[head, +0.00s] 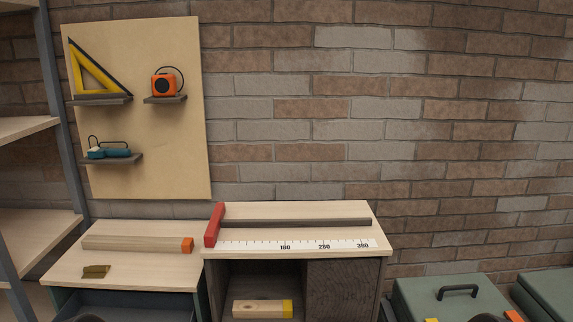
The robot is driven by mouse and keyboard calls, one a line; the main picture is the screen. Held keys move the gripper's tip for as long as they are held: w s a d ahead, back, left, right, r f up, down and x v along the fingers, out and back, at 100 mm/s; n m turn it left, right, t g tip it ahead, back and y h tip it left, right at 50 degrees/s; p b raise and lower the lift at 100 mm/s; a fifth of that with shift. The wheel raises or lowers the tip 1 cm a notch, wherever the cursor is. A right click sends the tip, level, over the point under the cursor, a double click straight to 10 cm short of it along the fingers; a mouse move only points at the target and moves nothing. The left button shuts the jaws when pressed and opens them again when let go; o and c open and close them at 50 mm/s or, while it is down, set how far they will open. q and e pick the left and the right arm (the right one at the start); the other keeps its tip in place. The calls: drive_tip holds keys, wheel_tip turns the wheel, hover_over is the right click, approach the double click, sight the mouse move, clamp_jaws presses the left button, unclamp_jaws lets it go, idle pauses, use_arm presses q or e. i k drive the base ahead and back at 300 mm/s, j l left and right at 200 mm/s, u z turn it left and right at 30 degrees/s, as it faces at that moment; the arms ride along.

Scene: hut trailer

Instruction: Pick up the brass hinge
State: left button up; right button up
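The brass hinge (96,271) lies flat on the light wooden top of the left bench (150,272), near its front left part. It is small and dull gold-brown, and nothing covers it. Neither gripper can be made out in the head view. Only dark rounded shapes, perhaps parts of my arms, show at the bottom edge on the left and right.
A wooden bar with an orange end (140,243) lies behind the hinge. To the right stands a higher bench with a red stop (214,226), dark bar (300,222) and scale (290,244). A shelf rack (42,130) stands left. Green cases (450,298) stand right.

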sight(93, 271)
drive_tip(key=u, duration=1.5)
